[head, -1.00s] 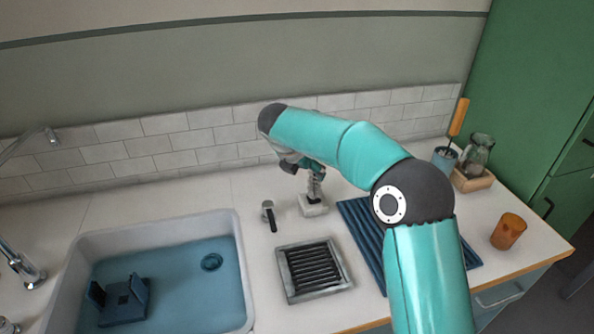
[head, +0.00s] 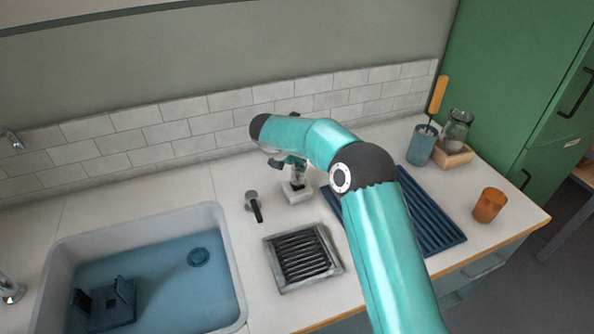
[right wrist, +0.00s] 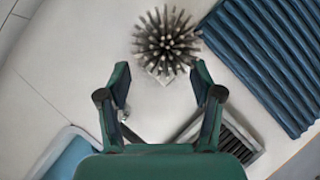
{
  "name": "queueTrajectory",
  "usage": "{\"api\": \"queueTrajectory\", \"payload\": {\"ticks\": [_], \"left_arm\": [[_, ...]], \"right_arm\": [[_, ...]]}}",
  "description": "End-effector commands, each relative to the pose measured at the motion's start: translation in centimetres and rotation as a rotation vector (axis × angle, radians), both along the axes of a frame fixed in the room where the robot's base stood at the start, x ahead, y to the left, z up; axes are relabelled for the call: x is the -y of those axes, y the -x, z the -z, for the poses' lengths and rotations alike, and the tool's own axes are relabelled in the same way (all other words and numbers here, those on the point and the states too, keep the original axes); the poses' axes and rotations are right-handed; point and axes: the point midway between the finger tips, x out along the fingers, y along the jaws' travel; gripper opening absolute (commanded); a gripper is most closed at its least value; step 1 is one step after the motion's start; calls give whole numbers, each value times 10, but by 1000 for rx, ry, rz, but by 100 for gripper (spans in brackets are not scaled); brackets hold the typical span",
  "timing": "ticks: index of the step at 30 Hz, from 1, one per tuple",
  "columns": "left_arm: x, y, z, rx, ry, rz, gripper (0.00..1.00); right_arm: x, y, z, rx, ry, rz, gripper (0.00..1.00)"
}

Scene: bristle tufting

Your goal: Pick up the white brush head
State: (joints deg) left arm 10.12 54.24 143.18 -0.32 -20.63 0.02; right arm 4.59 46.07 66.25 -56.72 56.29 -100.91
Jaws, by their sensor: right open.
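A small white block (head: 297,193) stands on the counter behind the dark grate and is taken for the brush head. In the right wrist view a spray of grey bristles (right wrist: 166,38) rises over its white base (right wrist: 163,76). My right gripper (right wrist: 161,80) is open, one finger on each side below the bristles in the picture, with nothing held. In the head view the right gripper (head: 294,167) is over the block, partly hidden by my arm. My left gripper is not in view.
A short black-handled tool (head: 255,206) lies left of the block. A dark grate (head: 301,257) is in front, a blue ribbed mat (head: 428,212) to the right, and a sink (head: 232,262) to the left. A blue cup (head: 421,147), glass jar (head: 457,130) and orange cup (head: 489,206) stand farther right.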

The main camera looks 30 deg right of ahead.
Motion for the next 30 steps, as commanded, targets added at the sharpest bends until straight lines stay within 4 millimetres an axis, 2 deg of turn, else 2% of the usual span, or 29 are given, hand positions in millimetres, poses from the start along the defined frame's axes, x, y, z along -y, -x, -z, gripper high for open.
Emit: {"api": "queueTrajectory", "payload": {"ticks": [5,9,15,22,23,30], "left_arm": [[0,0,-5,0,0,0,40],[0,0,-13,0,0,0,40],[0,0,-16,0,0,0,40],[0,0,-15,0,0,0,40],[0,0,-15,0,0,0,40],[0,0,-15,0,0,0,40]], "right_arm": [[8,-2,9,-1,0,2,65],[22,-5,23,-3,1,3,65],[31,-11,42,-1,0,2,65],[32,-11,43,0,0,2,65],[32,-11,43,0,0,2,62],[33,-11,43,0,0,4,22]]}}
